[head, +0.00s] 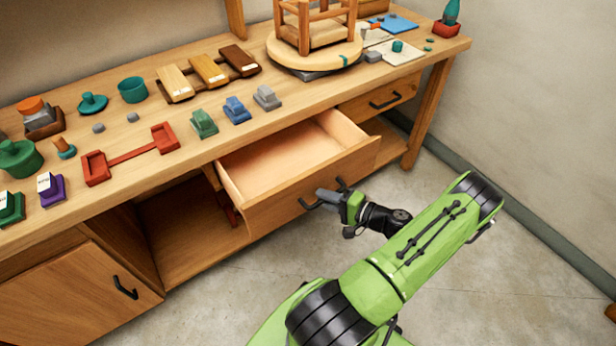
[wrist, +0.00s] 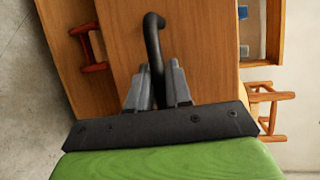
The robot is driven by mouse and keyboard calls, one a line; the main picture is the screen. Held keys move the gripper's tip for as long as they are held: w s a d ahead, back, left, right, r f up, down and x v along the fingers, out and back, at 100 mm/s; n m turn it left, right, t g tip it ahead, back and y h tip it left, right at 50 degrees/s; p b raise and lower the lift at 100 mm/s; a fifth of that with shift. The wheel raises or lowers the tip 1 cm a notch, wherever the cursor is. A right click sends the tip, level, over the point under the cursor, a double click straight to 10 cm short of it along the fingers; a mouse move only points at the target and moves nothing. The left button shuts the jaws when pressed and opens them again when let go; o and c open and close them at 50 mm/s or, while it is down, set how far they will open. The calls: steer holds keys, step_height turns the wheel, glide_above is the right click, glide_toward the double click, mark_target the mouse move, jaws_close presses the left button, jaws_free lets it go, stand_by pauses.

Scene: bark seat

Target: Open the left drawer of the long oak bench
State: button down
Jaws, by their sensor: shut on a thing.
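The long oak bench (head: 215,128) runs across the head view. Its left drawer (head: 278,213) is pulled well out, with a pale interior that looks empty. Its dark bar handle (head: 309,206) is on the front panel. My gripper (head: 334,196) is at that front and shut on the handle. In the wrist view, the two grey fingers of my gripper (wrist: 157,84) sit on either side of the black handle (wrist: 153,28), against the wooden drawer front (wrist: 115,40). My gripper hides part of the handle in the head view.
A second drawer (head: 372,101), shut, is at the right. A cupboard door (head: 75,298) is shut at the left, beside an open bay (head: 190,225). The top holds blocks, a red rack (head: 98,168) and a stool (head: 312,30) on a round board. Floor (head: 440,180) is clear at right.

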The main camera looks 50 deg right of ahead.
steer(key=s+a, duration=0.2)
steer(key=s, duration=0.4)
steer(key=shift+s, duration=0.3)
steer(key=c, duration=1.1)
jaws_free()
steer(key=shift+d, duration=0.1)
steer(key=p+v, duration=0.1)
steer(key=v, duration=1.4)
steer(key=shift+s+p, duration=0.35)
steer(key=shift+p, duration=0.05)
